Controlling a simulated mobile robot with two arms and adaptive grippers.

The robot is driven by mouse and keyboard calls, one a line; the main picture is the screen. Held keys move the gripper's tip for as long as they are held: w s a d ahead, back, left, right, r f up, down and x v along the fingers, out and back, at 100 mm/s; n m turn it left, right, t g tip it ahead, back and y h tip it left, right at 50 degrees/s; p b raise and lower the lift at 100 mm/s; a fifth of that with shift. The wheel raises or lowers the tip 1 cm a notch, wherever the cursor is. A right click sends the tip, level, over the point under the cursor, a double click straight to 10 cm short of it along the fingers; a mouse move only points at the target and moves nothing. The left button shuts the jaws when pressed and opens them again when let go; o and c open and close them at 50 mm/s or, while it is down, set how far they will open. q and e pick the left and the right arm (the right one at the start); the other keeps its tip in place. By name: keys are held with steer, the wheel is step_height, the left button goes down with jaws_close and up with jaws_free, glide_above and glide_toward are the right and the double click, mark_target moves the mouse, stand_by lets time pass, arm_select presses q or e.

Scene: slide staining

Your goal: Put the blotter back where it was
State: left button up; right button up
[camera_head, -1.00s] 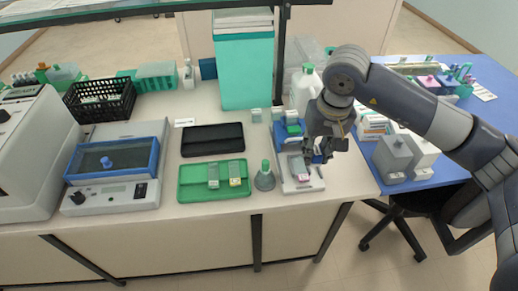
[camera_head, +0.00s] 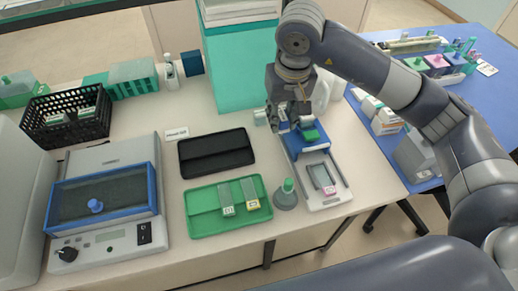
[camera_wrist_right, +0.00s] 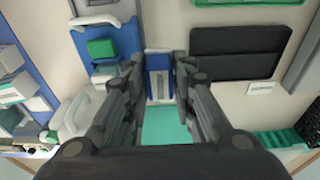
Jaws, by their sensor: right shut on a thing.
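The blotter (camera_wrist_right: 158,66), a blue block with a pale edge, is between the fingers of my right gripper (camera_wrist_right: 160,88) in the right wrist view. In the head view my right gripper (camera_head: 287,118) is behind and left of the blue stand with a green block (camera_head: 309,134), over the back of the bench. The fingers mostly hide the blotter there, and I cannot tell whether it touches the bench. My left gripper is not in view.
A green tray (camera_head: 200,226) holds two labelled slides. A black tray (camera_head: 216,154) lies behind it. A grey-green bottle (camera_head: 286,194) stands between the green and white trays. A tall teal box (camera_head: 238,65) stands close behind my right gripper.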

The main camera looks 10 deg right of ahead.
steer(key=f, duration=0.1)
steer(key=w+a+f, duration=0.1)
steer(key=shift+w+a+f+b, duration=0.1)
steer(key=shift+f+b, duration=0.2)
steer(key=shift+f, duration=0.05)
step_height(320, 180, down, 2)
steer(key=p, duration=0.1)
glide_toward(270, 158)
steer(key=shift+w+f, duration=0.3)
steer(key=shift+w, duration=0.1)
steer(key=shift+f, duration=0.65)
step_height(270, 158, down, 4)
steer(key=shift+r+p, duration=0.1)
steer(key=shift+p, duration=0.65)
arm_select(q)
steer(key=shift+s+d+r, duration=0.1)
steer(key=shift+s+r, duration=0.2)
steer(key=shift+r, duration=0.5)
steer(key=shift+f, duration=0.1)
arm_select(e)
steer(key=shift+f, duration=0.25)
